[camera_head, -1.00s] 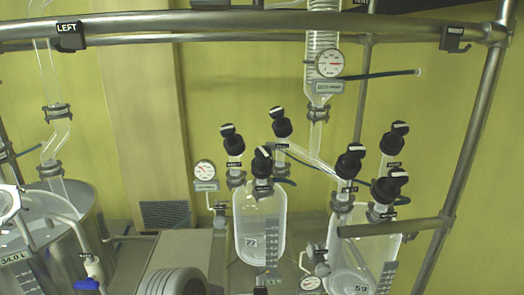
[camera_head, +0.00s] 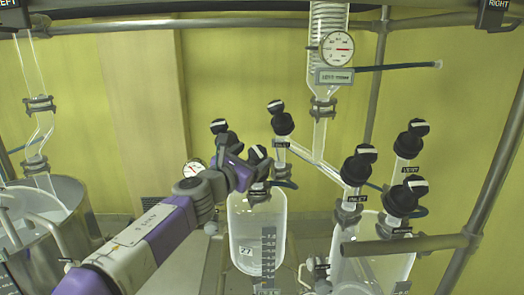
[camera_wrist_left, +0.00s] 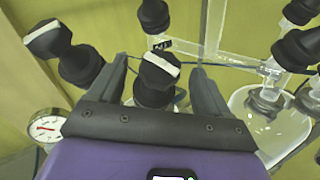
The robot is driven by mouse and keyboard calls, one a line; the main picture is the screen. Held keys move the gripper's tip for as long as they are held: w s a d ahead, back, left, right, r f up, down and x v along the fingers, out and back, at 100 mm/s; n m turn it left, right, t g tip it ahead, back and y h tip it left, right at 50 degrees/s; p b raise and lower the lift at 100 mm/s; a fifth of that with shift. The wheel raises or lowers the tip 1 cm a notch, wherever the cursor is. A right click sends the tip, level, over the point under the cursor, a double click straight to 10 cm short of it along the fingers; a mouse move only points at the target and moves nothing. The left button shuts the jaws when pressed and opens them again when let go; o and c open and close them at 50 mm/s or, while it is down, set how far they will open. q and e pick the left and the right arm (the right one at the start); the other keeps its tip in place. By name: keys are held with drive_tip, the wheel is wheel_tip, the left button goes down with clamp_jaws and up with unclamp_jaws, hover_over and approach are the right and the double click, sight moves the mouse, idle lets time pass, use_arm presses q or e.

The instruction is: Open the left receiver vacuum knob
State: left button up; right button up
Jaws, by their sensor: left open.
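The left receiver (camera_head: 245,235) is a clear glass vessel with several black knobs on top, each with a white bar. Its front knob (camera_head: 257,154) is beside my left gripper (camera_head: 246,172) in the head view. In the left wrist view, my left gripper (camera_wrist_left: 160,68) is open, with one finger on each side of a black knob (camera_wrist_left: 155,82). The label of this knob is hidden or unreadable. My right gripper is not in view.
Other knobs stand close by: the back-left knob (camera_head: 219,127) and the back-right knob (camera_head: 280,120). The right receiver (camera_head: 375,270) has several knobs. A round gauge (camera_wrist_left: 45,127) is left of the gripper. A metal rail (camera_head: 405,244) crosses at right.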

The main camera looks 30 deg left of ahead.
sight(261, 151)
use_arm(q)
drive_tip(key=w, duration=0.5)
drive_tip(key=shift+p, duration=0.3)
drive_tip(key=shift+a, duration=0.1)
drive_tip(key=c, duration=1)
drive_tip(key=shift+o, duration=0.2)
drive_tip(key=shift+f, duration=0.1)
